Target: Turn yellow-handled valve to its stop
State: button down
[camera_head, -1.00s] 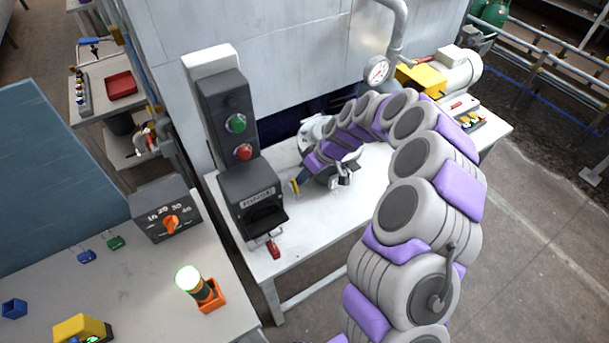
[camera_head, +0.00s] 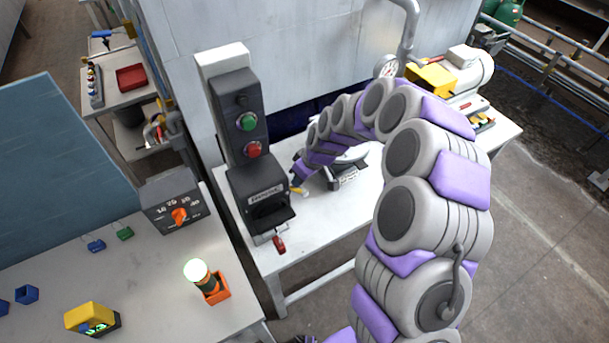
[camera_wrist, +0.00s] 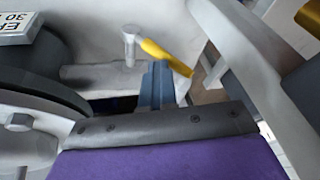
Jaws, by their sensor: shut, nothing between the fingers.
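The yellow handle (camera_head: 302,191) of the valve shows as a small strip by the black panel box in the head view. In the wrist view the yellow handle (camera_wrist: 166,57) runs slantwise from a pale stem (camera_wrist: 130,42) down to the right. My gripper (camera_wrist: 158,78) shows there as narrow blue-grey fingers, shut and empty, with the tips at or close beside the handle. I cannot tell whether they touch it. In the head view my gripper (camera_head: 297,181) is small and partly hidden, just above the handle.
A black control box (camera_head: 262,192) with green and red buttons stands left of the handle. A round grey part with a label (camera_head: 345,178) sits close on the right, on the white table (camera_head: 320,235). A gauge (camera_head: 387,66) and pipe stand behind my arm.

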jog(key=shift+s+a+f+b, duration=0.2)
jog(key=shift+s+a+f, duration=0.2)
jog(key=shift+a, duration=0.25)
jog(key=shift+s+a+f+b, duration=0.2)
jog(key=shift+s+a+f, duration=0.05)
jog(key=shift+s+a, duration=0.3)
jog(key=shift+s+a+f+b, duration=0.2)
jog(key=shift+s+a+f, duration=0.1)
jog(key=shift+a+f, duration=0.25)
jog(key=shift+s+a+f+b, duration=0.2)
jog(key=shift+s+a+f, duration=0.1)
jog(key=shift+a+f, duration=0.2)
